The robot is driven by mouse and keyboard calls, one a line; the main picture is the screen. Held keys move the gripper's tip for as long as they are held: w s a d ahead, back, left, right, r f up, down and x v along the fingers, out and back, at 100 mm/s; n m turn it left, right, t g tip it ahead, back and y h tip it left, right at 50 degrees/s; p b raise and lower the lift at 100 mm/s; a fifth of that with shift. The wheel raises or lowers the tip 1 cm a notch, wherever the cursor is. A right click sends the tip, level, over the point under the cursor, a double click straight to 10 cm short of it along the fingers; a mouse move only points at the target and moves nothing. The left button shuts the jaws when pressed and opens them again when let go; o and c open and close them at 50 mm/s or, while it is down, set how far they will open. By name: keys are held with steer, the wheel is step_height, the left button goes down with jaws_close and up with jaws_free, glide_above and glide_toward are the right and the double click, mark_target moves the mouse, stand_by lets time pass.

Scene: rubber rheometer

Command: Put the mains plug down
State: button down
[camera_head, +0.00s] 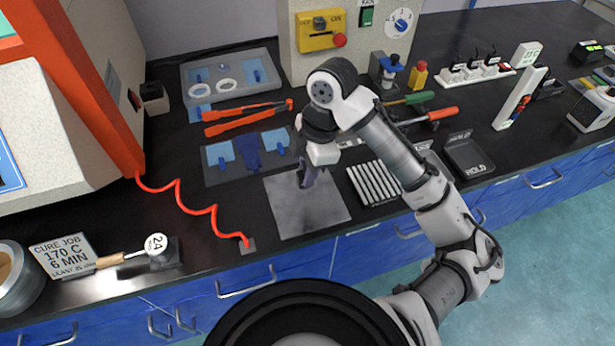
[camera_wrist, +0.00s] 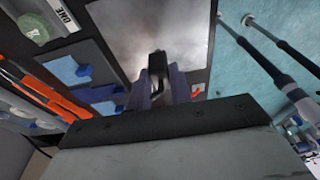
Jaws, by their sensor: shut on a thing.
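My gripper (camera_head: 306,176) is above the grey metal plate (camera_head: 325,215) on the black bench, over its upper part, pointing down. In the wrist view its two purple-grey fingers (camera_wrist: 160,82) are shut on a small black thing, which I take to be the mains plug (camera_wrist: 157,64). The plug sticks out past the fingertips in front of the plate (camera_wrist: 195,35). In the head view the plug is hidden or too dark to pick out. I cannot tell how much gap lies between the plug and the plate.
A blue-and-grey tray (camera_head: 213,174) and orange-handled tongs (camera_head: 245,112) lie to the left. A ribbed white rack (camera_head: 374,184) and a black HOLD tray (camera_head: 469,157) lie to the right. A white power strip (camera_head: 475,72) with black plugs is at the back right. The plate's front is clear.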

steer(key=shift+f, duration=1.75)
steer(key=shift+f, duration=0.1)
steer(key=shift+f, duration=0.15)
steer(key=c, duration=1.3)
jaws_free()
steer(key=shift+o, duration=0.2)
step_height(320, 180, up, 12)
steer(key=d, duration=0.2)
steer(key=shift+w, duration=0.4)
steer(key=shift+d, duration=0.1)
